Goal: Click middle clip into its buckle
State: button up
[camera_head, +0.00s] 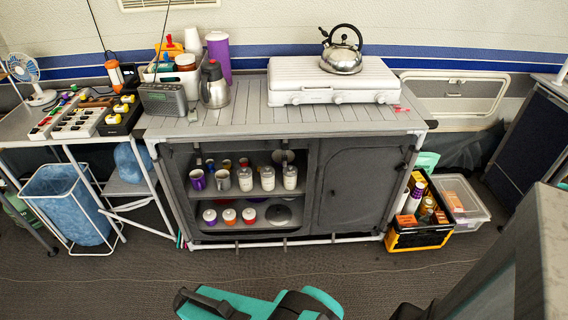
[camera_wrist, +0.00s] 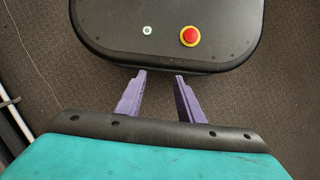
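I cannot make out the middle clip or its buckle in either view. Small red bits (camera_head: 400,109) lie on the right end of the grey slatted counter (camera_head: 240,112), too small to identify. Thin coloured pieces (camera_head: 180,240) show at the lower left foot of the cabinet, also unclear. My gripper (camera_wrist: 160,74) shows in the wrist view with its two purple fingers apart and nothing between them. It points down over my own base and the dark floor. In the head view only teal parts of my arm show at the bottom; the fingers are hidden.
The counter carries a white stove (camera_head: 300,82) with a kettle (camera_head: 342,52), a radio (camera_head: 163,99) and a jug (camera_head: 214,88). The cabinet's shelves (camera_head: 250,200) hold cups and jars. A crate (camera_head: 420,237) stands right. The carpet (camera_head: 130,285) in front is clear.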

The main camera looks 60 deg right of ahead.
jog(key=w+d+f+m+t+b, duration=0.35)
jog(key=w+d+t, duration=0.25)
jog(key=w+d, duration=0.75)
jog(key=w+d+r+m+t+h+b, duration=0.15)
jog(key=w+d, duration=0.25)
jog(key=d, duration=0.4)
jog(key=w+d+r+m+t+h+b, duration=0.1)
jog(key=w+d+r+t+h+b, duration=0.15)
jog(key=d, duration=0.45)
jog(key=d+r+m+t+h+b, duration=0.1)
jog(key=d+r+t+h, duration=0.3)
jog(key=d, duration=0.6)
jog(key=d+r+m+h+b, duration=0.1)
jog(key=d+r+b, duration=0.1)
jog(key=d+r, duration=0.6)
jog(key=s+d+r+m+h+b, duration=0.1)
jog(key=s+d+r+h, duration=0.1)
jog(key=s+d+r, duration=0.2)
jog(key=s+d+r+m+t+h+b, duration=0.1)
jog(key=s+d+r+h, duration=0.2)
jog(key=d+r, duration=0.3)
jog(key=s+d, duration=0.1)
jog(key=d, duration=0.2)
jog(key=shift+h, duration=0.3)
jog(key=shift+d+f+b, duration=0.2)
jog(key=shift+b, duration=0.35)
jog(key=b+x, duration=0.2)
jog(key=b, duration=0.3)
jog(key=shift+w+d, duration=0.25)
jog(key=shift+w, duration=0.05)
